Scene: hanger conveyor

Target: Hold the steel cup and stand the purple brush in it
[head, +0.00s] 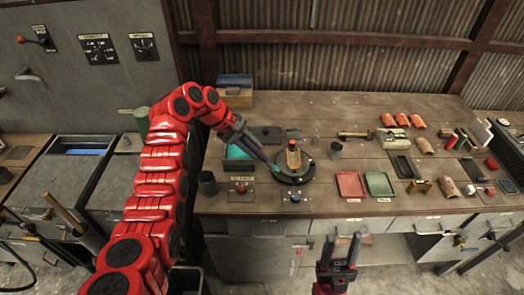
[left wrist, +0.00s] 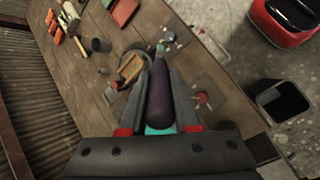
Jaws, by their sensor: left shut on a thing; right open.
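My left gripper (head: 236,130) is shut on the purple brush (head: 257,150), holding it slanted above the bench left of the round black stand. In the left wrist view the brush (left wrist: 162,95) lies lengthwise between the fingers (left wrist: 160,100). A small grey cup (head: 336,147) stands upright right of the stand; a grey cup also shows in the left wrist view (left wrist: 101,45). A larger dark grey cup (head: 207,183) stands at the bench's left front. I cannot tell which is the steel cup. My right gripper (head: 340,250) is open and empty, in front of the bench.
The round black stand (head: 303,177) bears a wooden-coloured piece (head: 293,156). A teal tray (head: 238,152) lies behind a red button box (head: 241,190). A red tray (head: 350,185) and a green tray (head: 379,184) lie to the right. Tools and tiles crowd the right end.

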